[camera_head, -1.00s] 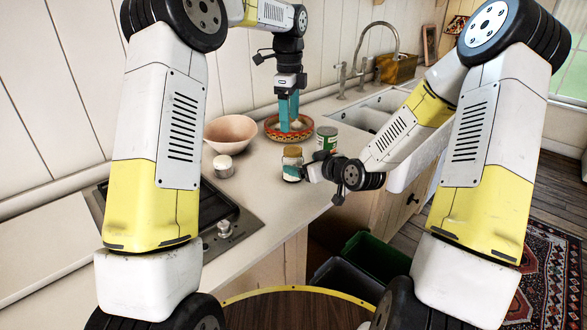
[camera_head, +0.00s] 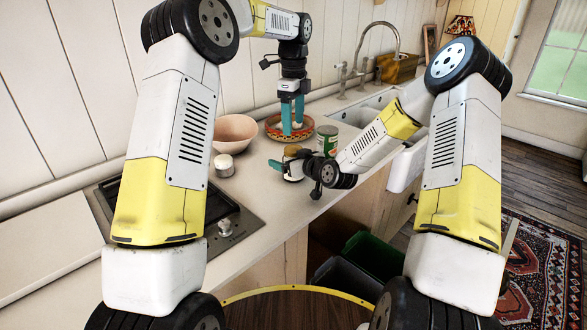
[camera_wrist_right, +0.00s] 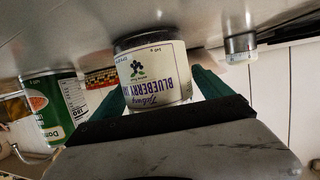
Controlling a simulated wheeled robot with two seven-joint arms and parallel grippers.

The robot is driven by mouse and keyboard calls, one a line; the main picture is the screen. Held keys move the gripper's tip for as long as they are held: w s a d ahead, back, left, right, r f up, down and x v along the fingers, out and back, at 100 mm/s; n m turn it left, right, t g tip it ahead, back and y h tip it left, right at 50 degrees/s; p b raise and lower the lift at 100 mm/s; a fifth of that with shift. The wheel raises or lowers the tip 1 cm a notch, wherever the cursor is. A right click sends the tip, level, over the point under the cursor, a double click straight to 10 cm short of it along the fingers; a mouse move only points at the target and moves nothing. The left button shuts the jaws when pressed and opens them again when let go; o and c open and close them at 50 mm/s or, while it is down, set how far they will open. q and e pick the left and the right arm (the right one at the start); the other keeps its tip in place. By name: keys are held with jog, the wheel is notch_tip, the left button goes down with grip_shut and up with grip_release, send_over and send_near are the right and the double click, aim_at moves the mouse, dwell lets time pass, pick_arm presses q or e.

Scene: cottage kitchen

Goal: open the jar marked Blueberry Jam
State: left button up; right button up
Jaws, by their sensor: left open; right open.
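The Blueberry Jam jar (camera_head: 293,173) stands on the counter with a brownish-gold lid, partly hidden by my right gripper (camera_head: 290,160). In the right wrist view the jar (camera_wrist_right: 155,72) appears upside down, its white label readable, with its lid end hidden behind the gripper body. My right gripper's teal fingers are open, one on each side of the jar; I cannot tell whether they touch it. My left gripper (camera_head: 292,102) points down over the patterned bowl (camera_head: 272,130), its two teal fingers apart, with nothing visible between them.
A green can (camera_head: 327,140) stands just right of the jar. A cooktop (camera_head: 232,240) lies nearer, the sink (camera_head: 375,103) beyond. The counter's front edge is close to the jar.

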aim_at(293, 149)
grip_shut()
pick_arm(q)
jog(key=m, duration=1.3)
jog(key=shift+f+m, duration=0.3)
jog(key=shift+f, duration=3.7)
